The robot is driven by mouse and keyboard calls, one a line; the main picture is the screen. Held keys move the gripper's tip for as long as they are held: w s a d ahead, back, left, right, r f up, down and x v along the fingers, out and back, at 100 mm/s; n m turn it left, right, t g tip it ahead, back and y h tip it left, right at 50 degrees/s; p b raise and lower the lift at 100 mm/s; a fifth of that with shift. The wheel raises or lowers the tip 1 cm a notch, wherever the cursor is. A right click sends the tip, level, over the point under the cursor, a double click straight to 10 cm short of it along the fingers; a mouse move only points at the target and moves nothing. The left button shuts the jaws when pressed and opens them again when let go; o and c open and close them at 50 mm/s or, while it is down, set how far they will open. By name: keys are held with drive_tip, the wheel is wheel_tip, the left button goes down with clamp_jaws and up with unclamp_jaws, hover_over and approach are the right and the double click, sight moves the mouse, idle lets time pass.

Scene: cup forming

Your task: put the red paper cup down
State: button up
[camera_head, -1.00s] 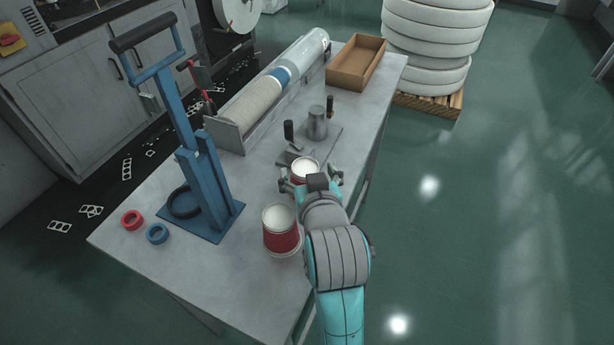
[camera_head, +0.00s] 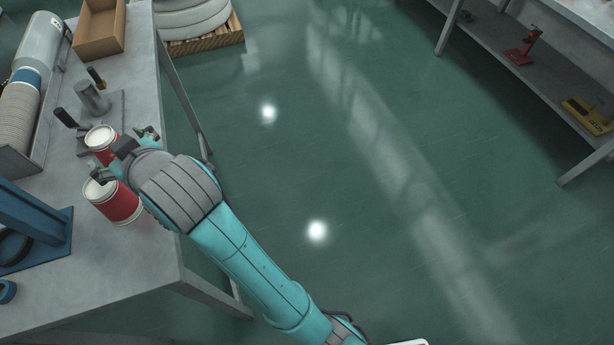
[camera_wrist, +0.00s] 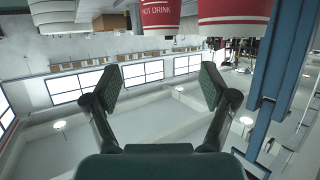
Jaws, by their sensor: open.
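A red paper cup with white ends (camera_head: 102,143) stands on the grey workbench (camera_head: 110,262), just beyond my gripper (camera_head: 123,153). In the wrist view, a red cup lettered HOT DRINK (camera_wrist: 160,17) shows at the top, in line with the gap between my fingers. My gripper (camera_wrist: 165,88) is open, and its pads are apart with nothing between them in that view. A second red-and-white cup (camera_head: 118,205) stands on the bench nearer the camera, beside my wrist. It also shows at the top of the wrist view (camera_wrist: 233,12). My wrist partly hides both cups in the head view.
A grey metal cylinder (camera_head: 93,98) on a plate and a dark-handled tool stand behind the cups. A brown box (camera_head: 98,30) sits at the bench's far end. A blue stand (camera_head: 38,225) is at left. Open green floor lies right, with a shelf (camera_head: 535,75) beyond.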

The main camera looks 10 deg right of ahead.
drive_tip(key=d+f+m+t+h, duration=0.2)
drive_tip(key=d+f+m, duration=0.1)
drive_tip(key=d+f, duration=1.15)
drive_tip(key=s+d+f+m+t+h, duration=0.1)
drive_tip(key=s+d+f, duration=0.3)
drive_tip(key=d, duration=0.3)
drive_tip(key=s+d+f+m+t+h, duration=0.1)
drive_tip(key=s+d+f+h, duration=0.1)
drive_tip(key=s+d+f, duration=0.35)
drive_tip(key=s+d+m+h, duration=0.2)
drive_tip(key=s+d, duration=1.1)
drive_tip(key=d, duration=0.1)
drive_tip(key=s+d+r+m+t+h, duration=0.1)
drive_tip(key=s+d+r+m+h, duration=0.1)
drive_tip(key=s, duration=1)
drive_tip(key=shift+s+d+r+h, duration=0.2)
drive_tip(key=shift+d+r+h, duration=0.4)
drive_tip(key=shift+d+r, duration=0.6)
